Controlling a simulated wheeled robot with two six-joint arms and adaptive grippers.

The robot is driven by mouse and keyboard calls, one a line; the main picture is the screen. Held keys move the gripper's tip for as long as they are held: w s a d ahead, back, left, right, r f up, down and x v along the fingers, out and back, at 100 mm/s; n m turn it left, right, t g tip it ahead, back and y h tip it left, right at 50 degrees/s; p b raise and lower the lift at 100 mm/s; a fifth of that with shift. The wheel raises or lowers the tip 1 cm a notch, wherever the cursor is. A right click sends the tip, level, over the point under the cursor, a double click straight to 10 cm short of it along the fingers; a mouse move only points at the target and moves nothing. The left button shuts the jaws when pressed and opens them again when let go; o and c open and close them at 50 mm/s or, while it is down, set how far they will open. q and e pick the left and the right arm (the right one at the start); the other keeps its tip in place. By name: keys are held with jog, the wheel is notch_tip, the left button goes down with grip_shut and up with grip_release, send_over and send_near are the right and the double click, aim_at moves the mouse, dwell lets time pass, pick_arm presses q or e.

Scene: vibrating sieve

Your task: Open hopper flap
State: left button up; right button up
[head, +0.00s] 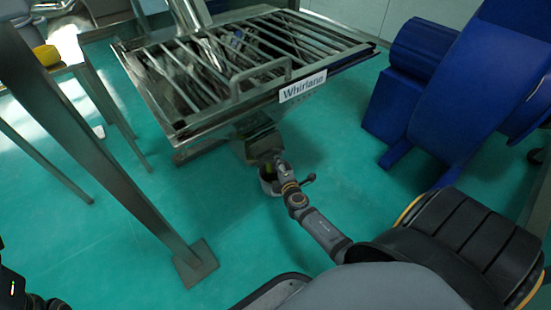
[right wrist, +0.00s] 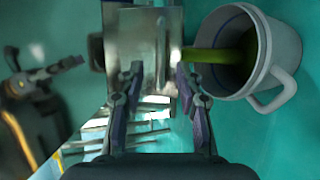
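The metal hopper (head: 225,80), labelled "Whirlane", has a barred top and narrows to a metal spout (head: 258,145) underneath. My right gripper (head: 275,165) is at this spout. In the right wrist view, the right gripper's fingers (right wrist: 157,75) are apart, in front of the spout's metal plate (right wrist: 145,45). Whether they touch it I cannot tell. A green stream (right wrist: 208,56) runs from the spout into a grey bucket (right wrist: 277,55) with a handle. The bucket also shows below the spout in the head view (head: 268,188). My left gripper is not clearly visible; only dark arm parts show at the lower left.
A large blue machine (head: 455,95) stands on the right. A metal post (head: 105,150) with a foot plate crosses the left side. A table with a yellow object (head: 46,54) is at the far left. The green floor (head: 130,235) is clear between them.

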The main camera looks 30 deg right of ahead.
aim_at(271, 150)
jog(key=b+x, duration=0.1)
jog(key=x, duration=0.5)
jog(key=shift+w+d+b, duration=0.1)
jog(key=shift+w+b, duration=0.05)
jog(key=shift+b, duration=0.2)
grip_shut()
